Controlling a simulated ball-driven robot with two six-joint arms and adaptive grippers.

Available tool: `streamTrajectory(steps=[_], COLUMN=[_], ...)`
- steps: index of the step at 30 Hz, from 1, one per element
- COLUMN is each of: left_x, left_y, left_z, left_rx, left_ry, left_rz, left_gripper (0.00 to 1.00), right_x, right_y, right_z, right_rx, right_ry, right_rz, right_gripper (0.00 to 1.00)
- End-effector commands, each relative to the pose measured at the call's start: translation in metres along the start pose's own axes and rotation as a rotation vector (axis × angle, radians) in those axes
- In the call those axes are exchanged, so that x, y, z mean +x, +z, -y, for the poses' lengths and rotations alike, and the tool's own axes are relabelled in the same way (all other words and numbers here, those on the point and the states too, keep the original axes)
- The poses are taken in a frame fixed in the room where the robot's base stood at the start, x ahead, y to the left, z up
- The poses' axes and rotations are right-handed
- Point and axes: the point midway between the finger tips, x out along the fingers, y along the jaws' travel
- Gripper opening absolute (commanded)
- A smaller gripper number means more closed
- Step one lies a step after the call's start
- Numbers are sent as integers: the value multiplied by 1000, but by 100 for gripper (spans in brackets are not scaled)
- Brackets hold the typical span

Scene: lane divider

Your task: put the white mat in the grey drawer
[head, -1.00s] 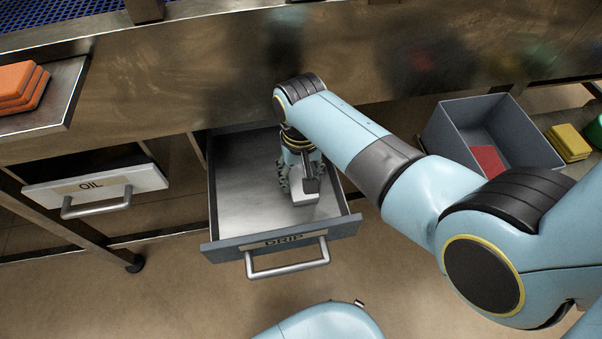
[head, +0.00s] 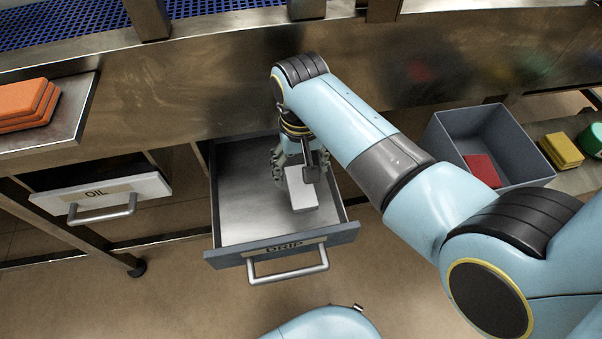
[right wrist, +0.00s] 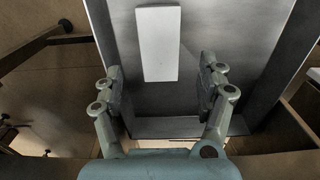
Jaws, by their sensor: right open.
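The grey drawer (head: 236,224), labelled DRIP, is pulled open under the counter. The white mat (head: 304,192), a small pale rectangle, lies inside it toward the right side. It also shows in the right wrist view (right wrist: 158,43), flat on the drawer floor. My right gripper (head: 296,168) is over the drawer, at the mat's far end. In the right wrist view its fingers (right wrist: 160,86) are spread wide with nothing between them, and the mat lies apart from them. My left gripper is not in view.
A white-fronted drawer labelled OIL (head: 105,195) stands partly open at left. Orange pads (head: 27,104) lie on the metal ledge above. A grey bin (head: 455,143) holds a red piece (head: 482,169); yellow sponges (head: 561,150) and a green item (head: 592,139) sit beside it.

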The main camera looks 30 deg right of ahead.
Motion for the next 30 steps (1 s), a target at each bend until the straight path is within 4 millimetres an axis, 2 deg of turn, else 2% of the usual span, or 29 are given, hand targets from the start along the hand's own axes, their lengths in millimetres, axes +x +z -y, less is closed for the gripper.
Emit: streamTrajectory(steps=[1,3,9,27,30], left_x=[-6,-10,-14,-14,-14], left_y=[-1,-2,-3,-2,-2], left_z=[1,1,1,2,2], left_rx=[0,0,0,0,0], left_ry=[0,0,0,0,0], left_rz=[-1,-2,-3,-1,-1], left_gripper=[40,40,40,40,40], right_x=[-14,-28,-53,-57,-57], right_y=[0,0,0,0,4], right_z=[1,0,0,0,-8], right_rx=[0,0,0,0,-3], right_ry=[-2,-1,1,1,3], right_rz=[-2,-2,-1,0,-8], right_gripper=[74,74,74,74,74])
